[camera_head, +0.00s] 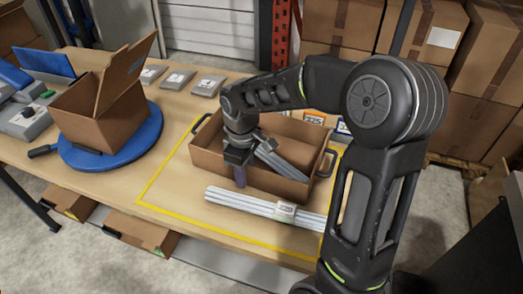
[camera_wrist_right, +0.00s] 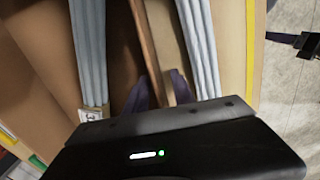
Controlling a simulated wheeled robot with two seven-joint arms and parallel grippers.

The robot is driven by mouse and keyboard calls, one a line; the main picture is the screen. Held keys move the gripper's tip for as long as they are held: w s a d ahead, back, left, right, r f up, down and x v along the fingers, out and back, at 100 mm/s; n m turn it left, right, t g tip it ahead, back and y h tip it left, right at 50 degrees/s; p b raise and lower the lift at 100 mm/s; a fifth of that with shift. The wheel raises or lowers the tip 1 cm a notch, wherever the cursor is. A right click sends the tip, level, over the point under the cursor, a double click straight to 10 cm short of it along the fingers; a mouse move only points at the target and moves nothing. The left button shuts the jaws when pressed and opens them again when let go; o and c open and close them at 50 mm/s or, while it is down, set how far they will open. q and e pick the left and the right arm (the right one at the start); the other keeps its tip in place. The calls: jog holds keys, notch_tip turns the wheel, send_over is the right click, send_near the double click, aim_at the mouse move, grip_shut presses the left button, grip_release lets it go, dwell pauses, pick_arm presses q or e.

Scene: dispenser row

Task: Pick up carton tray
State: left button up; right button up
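The carton tray (camera_head: 272,184) is a shallow brown cardboard box with dark handles at its ends. It stands on the table and holds grey metal profiles (camera_head: 280,162). My right gripper (camera_head: 240,178) points down at the tray's front wall, left of its middle. In the right wrist view its two fingers (camera_wrist_right: 160,90) stand on either side of the wall's edge (camera_wrist_right: 146,40), with a gap visible beside the wall. The lower fingertips are hard to make out. My left gripper is not in view.
More metal profiles (camera_head: 262,206) lie just in front of the tray, inside a yellow outline (camera_head: 160,206). An open box (camera_head: 100,110) sits on a blue round turntable (camera_head: 75,158) at left. Small grey boxes (camera_head: 208,86) line the back. Stacked cartons (camera_head: 480,50) stand behind.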

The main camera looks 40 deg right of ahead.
jog(key=shift+c, duration=0.3)
grip_shut()
dwell(1.0)
